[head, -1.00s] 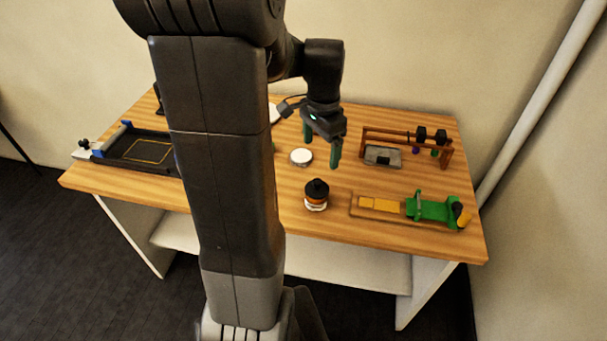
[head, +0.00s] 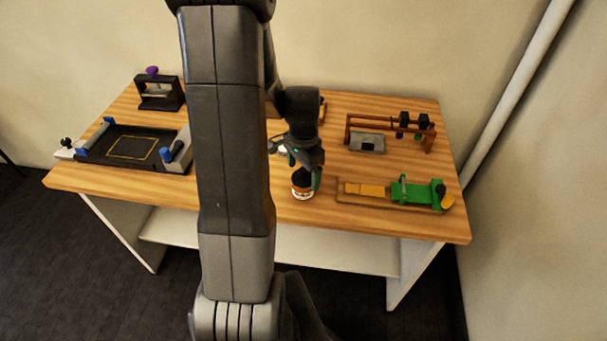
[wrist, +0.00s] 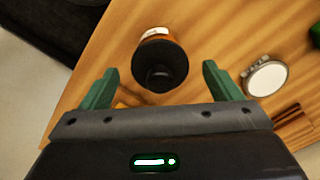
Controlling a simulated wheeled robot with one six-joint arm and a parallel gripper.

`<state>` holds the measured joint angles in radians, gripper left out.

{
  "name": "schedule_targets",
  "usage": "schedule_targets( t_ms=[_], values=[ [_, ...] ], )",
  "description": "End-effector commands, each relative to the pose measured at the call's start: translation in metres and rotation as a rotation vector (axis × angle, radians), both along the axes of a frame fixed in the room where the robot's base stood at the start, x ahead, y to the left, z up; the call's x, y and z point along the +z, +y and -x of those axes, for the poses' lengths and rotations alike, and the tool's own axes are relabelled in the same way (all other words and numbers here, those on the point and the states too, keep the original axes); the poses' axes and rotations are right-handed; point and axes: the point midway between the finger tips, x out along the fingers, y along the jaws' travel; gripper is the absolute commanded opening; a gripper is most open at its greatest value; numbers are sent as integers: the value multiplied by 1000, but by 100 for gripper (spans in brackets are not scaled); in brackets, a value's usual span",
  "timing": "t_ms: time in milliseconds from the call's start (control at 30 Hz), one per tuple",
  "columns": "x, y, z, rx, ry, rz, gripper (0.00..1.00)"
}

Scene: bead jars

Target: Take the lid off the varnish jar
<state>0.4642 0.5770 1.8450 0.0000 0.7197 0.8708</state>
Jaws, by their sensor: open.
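The varnish jar (head: 299,192) stands upright near the front edge of the table, with an orange body and a white label. Its black lid with a knob (wrist: 160,66) is on it in the wrist view. My gripper (head: 304,168) is above the jar and hides most of the lid in the head view. In the wrist view my gripper (wrist: 158,85) is open, with one green finger on each side of the lid and a gap on both sides. The fingers do not touch the lid there. I cannot tell the exact height between fingertips and lid.
A white round lid or dish (wrist: 265,76) lies near the jar. A green and yellow tool on a wooden board (head: 392,192) is to the right, with a wooden rack (head: 432,140) behind it. A black tray (head: 128,147) is at the left.

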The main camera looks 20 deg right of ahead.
Motion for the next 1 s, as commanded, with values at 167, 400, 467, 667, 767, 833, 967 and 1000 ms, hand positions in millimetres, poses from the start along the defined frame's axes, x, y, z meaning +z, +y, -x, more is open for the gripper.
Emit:
schedule_targets(
  t_ms=[167, 400, 467, 667, 767, 833, 967, 1000],
  values=[
    [-1, 0, 0, 0, -1, 0, 85],
    [-1, 0, 0, 0, 0, 0, 49],
    [-1, 0, 0, 0, 0, 0, 38],
    [-1, 0, 0, 0, 0, 0, 37],
    [1, 0, 0, 0, -1, 1, 37],
    [6, 0, -1, 0, -1, 1, 37],
    [23, -1, -1, 0, -6, 3, 37],
    [30, -1, -1, 0, -6, 3, 37]
  ],
)
